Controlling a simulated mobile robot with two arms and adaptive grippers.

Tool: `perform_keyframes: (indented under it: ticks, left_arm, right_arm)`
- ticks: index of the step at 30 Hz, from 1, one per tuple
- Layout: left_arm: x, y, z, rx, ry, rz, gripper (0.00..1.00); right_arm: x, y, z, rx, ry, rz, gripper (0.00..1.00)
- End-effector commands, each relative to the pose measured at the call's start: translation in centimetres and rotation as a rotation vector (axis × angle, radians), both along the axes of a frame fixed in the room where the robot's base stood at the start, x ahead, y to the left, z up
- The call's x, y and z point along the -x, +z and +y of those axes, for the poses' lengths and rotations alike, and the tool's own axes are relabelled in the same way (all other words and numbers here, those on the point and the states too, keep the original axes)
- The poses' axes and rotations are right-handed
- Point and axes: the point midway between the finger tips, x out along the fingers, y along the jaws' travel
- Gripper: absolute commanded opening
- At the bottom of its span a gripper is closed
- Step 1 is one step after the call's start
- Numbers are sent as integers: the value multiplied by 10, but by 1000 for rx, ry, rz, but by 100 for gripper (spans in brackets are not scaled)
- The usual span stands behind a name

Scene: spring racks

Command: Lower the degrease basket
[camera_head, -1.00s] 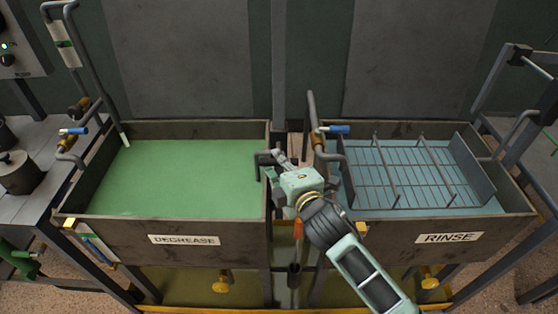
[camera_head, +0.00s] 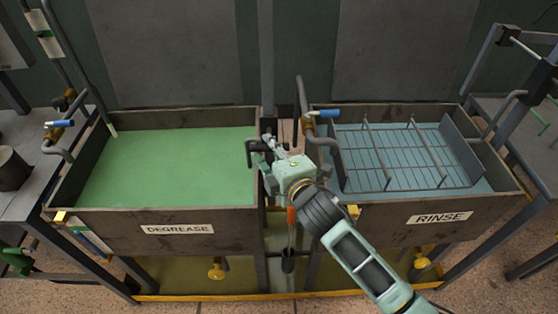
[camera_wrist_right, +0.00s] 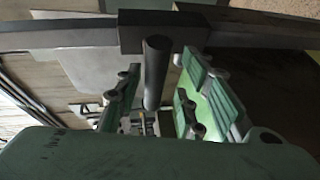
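The degrease tank (camera_head: 180,229) is at left in the head view, filled with flat green liquid. No basket shows above or through that liquid. My right gripper (camera_head: 262,155) is at the gap between the two tanks, beside a dark bent bar (camera_head: 253,143) at the degrease tank's right wall. In the right wrist view, the gripper's fingers (camera_wrist_right: 158,105) stand apart, with a dark round bar (camera_wrist_right: 155,72) showing between them. Gaps show on both sides of the bar; I cannot tell how deep it sits between the fingers. My left gripper is not in view.
The rinse tank (camera_head: 440,218) stands at right with a wire basket (camera_head: 405,155) near its liquid surface. Blue-handled valves (camera_head: 322,113) and pipes rise by the tanks. A yellow bar (camera_head: 240,297) runs low in front. Side tables flank both tanks.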

Motion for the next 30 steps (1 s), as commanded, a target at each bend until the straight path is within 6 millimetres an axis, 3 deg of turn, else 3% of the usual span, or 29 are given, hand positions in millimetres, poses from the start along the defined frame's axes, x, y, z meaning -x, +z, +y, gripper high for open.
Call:
perform_keyframes:
  ticks: [12,18,30]
  left_arm:
    - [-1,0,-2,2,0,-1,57]
    - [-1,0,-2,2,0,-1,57]
    - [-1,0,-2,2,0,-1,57]
  right_arm:
    - [70,12,-29,0,1,4,36]
    - [96,17,-40,1,0,6,36]
    - [103,19,-43,0,0,4,36]
